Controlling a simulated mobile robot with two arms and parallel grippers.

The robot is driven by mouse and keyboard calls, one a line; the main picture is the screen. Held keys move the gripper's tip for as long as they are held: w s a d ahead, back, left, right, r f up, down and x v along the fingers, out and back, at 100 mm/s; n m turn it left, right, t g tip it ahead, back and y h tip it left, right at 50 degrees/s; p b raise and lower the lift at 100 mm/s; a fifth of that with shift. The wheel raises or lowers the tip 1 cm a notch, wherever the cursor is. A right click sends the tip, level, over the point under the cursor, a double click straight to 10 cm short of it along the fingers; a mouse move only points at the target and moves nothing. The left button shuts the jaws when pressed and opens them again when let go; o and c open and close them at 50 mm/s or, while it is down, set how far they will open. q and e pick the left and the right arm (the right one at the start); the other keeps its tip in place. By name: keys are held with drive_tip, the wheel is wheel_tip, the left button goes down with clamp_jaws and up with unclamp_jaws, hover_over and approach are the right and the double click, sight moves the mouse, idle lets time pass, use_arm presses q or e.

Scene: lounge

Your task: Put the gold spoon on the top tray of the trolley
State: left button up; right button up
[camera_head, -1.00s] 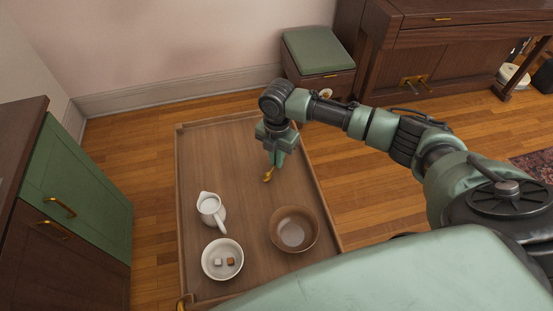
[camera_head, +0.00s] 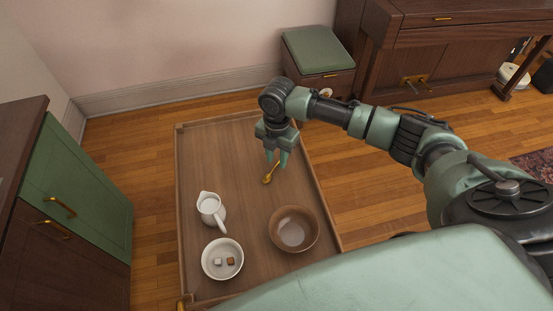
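The gold spoon (camera_head: 268,179) is on the wooden top tray of the trolley (camera_head: 225,150), toward its right side. Its bowl end points toward the front left, and its handle runs up between the fingers of my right gripper (camera_head: 277,159). The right gripper points down over the tray with its two fingers spread apart. The spoon appears to lie on the tray surface, though the fingers partly cover the handle end. My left gripper does not show.
On the tray stand a white milk jug (camera_head: 211,208), a white bowl with sugar cubes (camera_head: 222,259) and a brown bowl (camera_head: 294,230). The tray's far left is clear. A green cabinet (camera_head: 80,190) stands left, a green-topped stool (camera_head: 318,52) behind.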

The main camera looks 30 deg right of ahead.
sight(277, 163)
wheel_tip(277, 163, up, 11)
idle(0.3)
drive_tip(key=shift+w+d, duration=0.1)
